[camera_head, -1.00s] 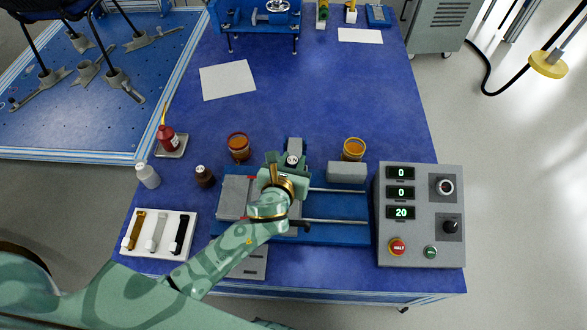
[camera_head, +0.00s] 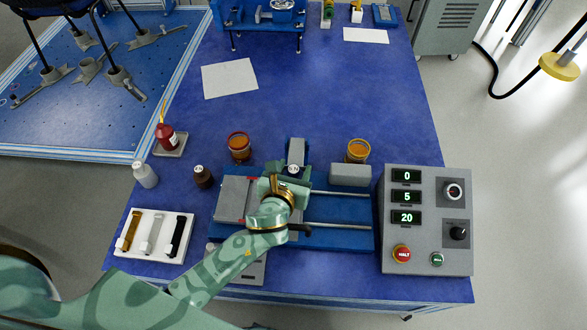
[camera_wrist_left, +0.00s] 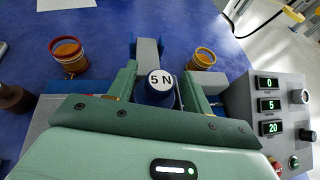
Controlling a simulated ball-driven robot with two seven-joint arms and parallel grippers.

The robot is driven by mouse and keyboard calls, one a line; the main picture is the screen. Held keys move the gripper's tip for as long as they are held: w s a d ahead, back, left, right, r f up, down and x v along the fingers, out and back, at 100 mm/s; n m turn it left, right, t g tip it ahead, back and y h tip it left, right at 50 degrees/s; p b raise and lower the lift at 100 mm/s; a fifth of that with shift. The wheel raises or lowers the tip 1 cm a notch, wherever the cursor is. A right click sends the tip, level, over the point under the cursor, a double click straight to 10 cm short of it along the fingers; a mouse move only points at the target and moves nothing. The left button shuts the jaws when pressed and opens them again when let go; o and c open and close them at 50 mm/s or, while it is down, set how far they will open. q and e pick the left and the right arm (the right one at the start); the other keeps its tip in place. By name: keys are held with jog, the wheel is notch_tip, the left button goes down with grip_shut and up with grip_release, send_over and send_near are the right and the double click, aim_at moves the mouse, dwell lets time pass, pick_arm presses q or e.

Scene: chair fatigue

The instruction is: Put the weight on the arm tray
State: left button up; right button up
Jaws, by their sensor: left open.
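The weight (camera_head: 293,169), with a white round top marked "5 N", stands upright by the blue and grey bench device. It also shows in the left wrist view as a dark blue body (camera_wrist_left: 159,96) under its white top. My left gripper (camera_head: 286,181) is over the device. Its two fingers (camera_wrist_left: 160,76) are open, one on each side of the weight, with small gaps showing. The weight's base and whatever bears it are hidden by my gripper, so I cannot make out the arm tray surface. My right gripper is in neither view.
A grey control box (camera_head: 428,262) at right shows 0, 5 and 20. Amber jars stand behind the device at left (camera_head: 239,148) and right (camera_head: 357,151). A white holder (camera_head: 125,247) with strips is at left. The table's middle behind is clear.

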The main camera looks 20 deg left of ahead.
pick_arm(q)
jog(key=a+p+v, duration=0.1)
jog(key=p+v, duration=0.3)
jog(key=v, duration=0.7)
jog(key=shift+s+d, duration=0.4)
jog(key=shift+d, duration=0.1)
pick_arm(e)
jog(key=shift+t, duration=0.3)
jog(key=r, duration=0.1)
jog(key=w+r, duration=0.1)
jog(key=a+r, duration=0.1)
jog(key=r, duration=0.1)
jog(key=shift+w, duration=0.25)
pick_arm(q)
jog(key=shift+r, duration=0.1)
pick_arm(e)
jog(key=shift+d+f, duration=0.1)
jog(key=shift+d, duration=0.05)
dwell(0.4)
